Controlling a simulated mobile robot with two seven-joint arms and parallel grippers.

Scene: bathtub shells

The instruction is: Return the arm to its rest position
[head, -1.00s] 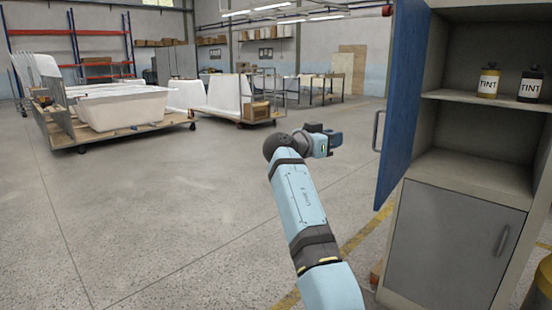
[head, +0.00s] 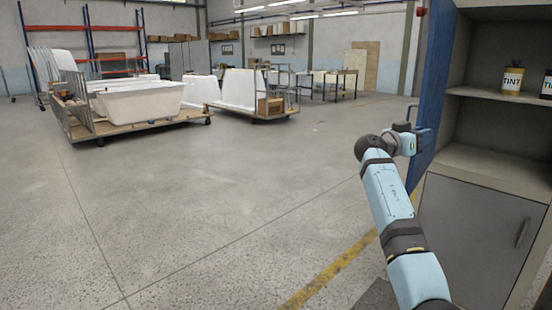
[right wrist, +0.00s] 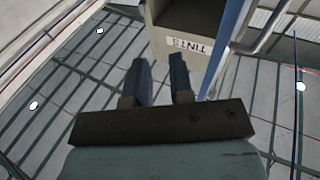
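My right arm (head: 388,200) reaches up from the bottom right in the head view. Its gripper (head: 424,139) is in front of the open blue cabinet door (head: 440,75), overlapping its edge in the picture; I cannot tell whether they touch. In the right wrist view the two dark blue fingers (right wrist: 160,74) stand apart with nothing between them. The cabinet's TINTS label (right wrist: 187,45) shows beyond the fingers. My left arm and gripper are not in view.
The grey cabinet (head: 490,165) stands at the right, with a tint bottle (head: 512,79) on its shelf and a second one cut off by the frame. A cart with a white tub (head: 140,102) stands far left. The floor (head: 220,210) between is clear.

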